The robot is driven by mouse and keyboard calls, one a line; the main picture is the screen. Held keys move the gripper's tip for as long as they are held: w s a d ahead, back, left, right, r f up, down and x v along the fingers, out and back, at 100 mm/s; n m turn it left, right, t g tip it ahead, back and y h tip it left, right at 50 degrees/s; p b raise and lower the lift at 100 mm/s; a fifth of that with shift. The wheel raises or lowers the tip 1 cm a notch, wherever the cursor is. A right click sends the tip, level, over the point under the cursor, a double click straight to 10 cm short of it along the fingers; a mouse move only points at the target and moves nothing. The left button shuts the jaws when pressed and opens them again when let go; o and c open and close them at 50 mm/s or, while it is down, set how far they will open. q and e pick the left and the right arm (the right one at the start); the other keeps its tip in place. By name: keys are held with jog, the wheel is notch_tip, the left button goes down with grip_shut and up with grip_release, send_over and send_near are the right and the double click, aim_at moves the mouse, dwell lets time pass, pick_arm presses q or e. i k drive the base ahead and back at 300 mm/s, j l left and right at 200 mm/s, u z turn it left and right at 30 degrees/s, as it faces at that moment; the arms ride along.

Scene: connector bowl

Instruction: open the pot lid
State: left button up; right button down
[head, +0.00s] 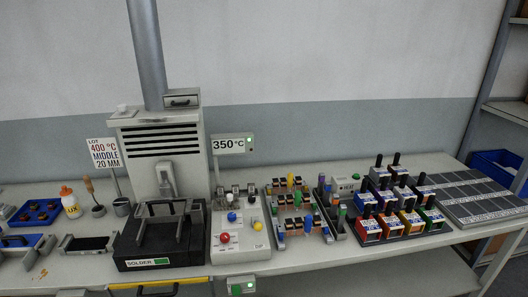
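The solder pot (163,250) is a black block with a "SOLDER" label on its front, at the left of the bench. A grey metal frame with a raised handle bar (160,203) sits over its top. I cannot tell which part of it is the lid, or whether the lid is open or shut. A light grey upright piece (165,178) stands behind the pot, against the fume hood. Neither of my grippers is in view.
The fume hood (160,145) rises behind the pot. Right of the pot are a control panel (240,241) with coloured knobs, racks of connectors (292,208) and coloured bins (400,221). A yellow bar (158,285) runs below the front edge. The right front bench is clear.

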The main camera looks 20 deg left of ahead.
aim_at(163, 208)
jog(key=u, duration=1.5)
jog(key=j+z, duration=0.35)
jog(key=j, duration=0.2)
jog(key=j+z, duration=0.35)
jog(key=j, duration=0.25)
jog(key=j+z, duration=0.35)
jog(key=j, duration=0.25)
